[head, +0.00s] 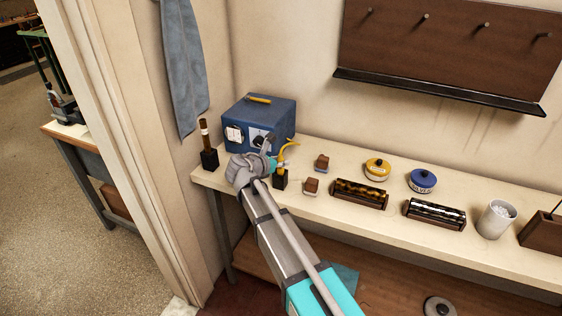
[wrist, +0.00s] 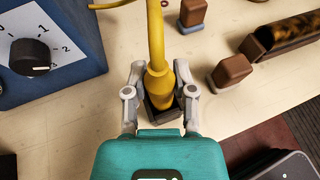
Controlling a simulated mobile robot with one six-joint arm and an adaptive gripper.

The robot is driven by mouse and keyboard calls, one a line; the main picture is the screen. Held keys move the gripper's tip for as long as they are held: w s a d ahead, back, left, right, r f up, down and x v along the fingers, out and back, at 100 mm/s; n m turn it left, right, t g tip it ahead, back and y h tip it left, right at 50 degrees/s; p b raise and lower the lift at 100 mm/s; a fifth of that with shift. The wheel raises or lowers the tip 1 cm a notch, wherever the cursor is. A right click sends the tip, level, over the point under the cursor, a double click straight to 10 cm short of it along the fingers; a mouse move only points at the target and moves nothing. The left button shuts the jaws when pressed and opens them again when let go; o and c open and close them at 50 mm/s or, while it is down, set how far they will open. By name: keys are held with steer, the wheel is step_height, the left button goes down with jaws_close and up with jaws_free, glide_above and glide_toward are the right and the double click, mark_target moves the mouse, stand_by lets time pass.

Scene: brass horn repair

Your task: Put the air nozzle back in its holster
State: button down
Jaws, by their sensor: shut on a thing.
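The yellow air nozzle (wrist: 157,88) is between the two fingers of my gripper (wrist: 160,72), which is shut on it. The nozzle also shows in the head view (head: 283,158), with a curved yellow upper part. A small black open-topped holster (wrist: 163,116) is right below the nozzle, and in the head view the holster (head: 280,182) stands on the bench in front of the blue box. The nozzle's lower end meets the holster's mouth. How deep it sits, I cannot tell. My gripper (head: 272,166) reaches in from the front.
The blue box with dials (head: 259,122) stands close behind and left. A black holder with a wooden-handled tool (head: 207,150) is further left. Small brown blocks (head: 311,186) and dark brush trays (head: 358,195) are to the right. Tins (head: 422,180) and a white cup (head: 496,219) stand further right.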

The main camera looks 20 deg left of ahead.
steer(key=shift+f+b, duration=0.35)
steer(key=shift+f, duration=0.05)
steer(key=shift+c, duration=1.8)
jaws_free()
steer(key=shift+r, duration=0.15)
step_height(320, 180, up, 12)
steer(key=p, duration=1.1)
steer(key=shift+f+p, duration=0.25)
steer(key=shift+p, duration=0.15)
